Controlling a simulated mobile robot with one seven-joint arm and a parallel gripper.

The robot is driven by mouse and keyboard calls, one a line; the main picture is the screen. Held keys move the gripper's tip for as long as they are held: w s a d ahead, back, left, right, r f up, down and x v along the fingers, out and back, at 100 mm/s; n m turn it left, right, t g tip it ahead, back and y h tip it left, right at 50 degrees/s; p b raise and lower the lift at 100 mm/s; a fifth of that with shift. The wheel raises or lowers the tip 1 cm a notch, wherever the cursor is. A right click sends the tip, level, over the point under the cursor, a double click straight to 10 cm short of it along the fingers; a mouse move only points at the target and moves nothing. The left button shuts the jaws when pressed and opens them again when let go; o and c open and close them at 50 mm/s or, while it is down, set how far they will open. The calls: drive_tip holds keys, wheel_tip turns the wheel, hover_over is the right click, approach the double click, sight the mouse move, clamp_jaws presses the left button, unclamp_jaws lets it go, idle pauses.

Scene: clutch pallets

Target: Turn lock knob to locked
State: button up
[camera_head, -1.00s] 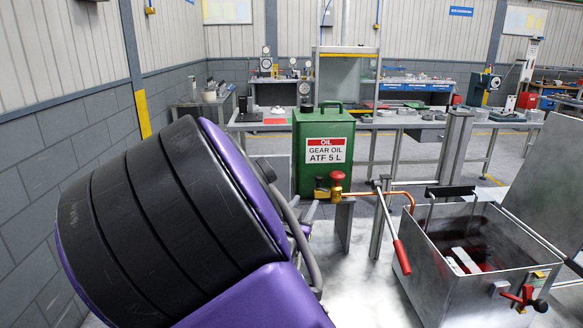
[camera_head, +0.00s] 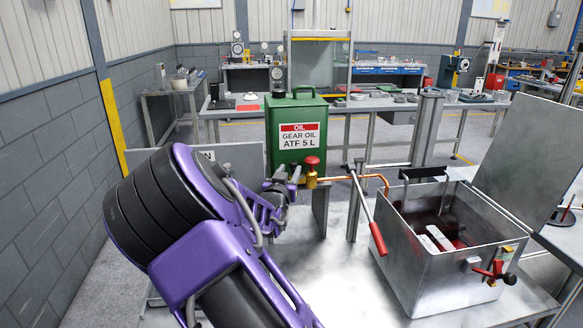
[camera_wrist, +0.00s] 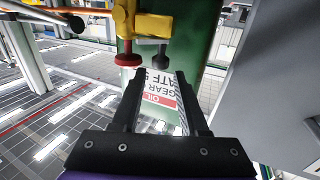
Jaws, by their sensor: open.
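A red mushroom-shaped knob (camera_head: 312,162) sits on a brass valve at the work table's back, in front of the green oil can (camera_head: 302,135). In the wrist view the red knob (camera_wrist: 128,60) hangs from the yellow valve body (camera_wrist: 150,25), with a black knob (camera_wrist: 160,58) beside it. A red lever with a black knob (camera_head: 510,278) is on the front of the steel box. Which one is the lock knob, I cannot tell. My gripper (camera_head: 284,186) is left of the valve, apart from it. In the wrist view my gripper (camera_wrist: 159,76) is open and empty, its fingers pointing towards the can.
The open steel box (camera_head: 440,290) stands at the right with its lid raised. A red-handled lever (camera_head: 378,238) stands between valve and box. A copper pipe (camera_head: 350,178) runs from the valve to the right. The table top before the valve is clear.

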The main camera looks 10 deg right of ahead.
sight(293, 165)
drive_tip(key=shift+x, duration=1.65)
clamp_jaws()
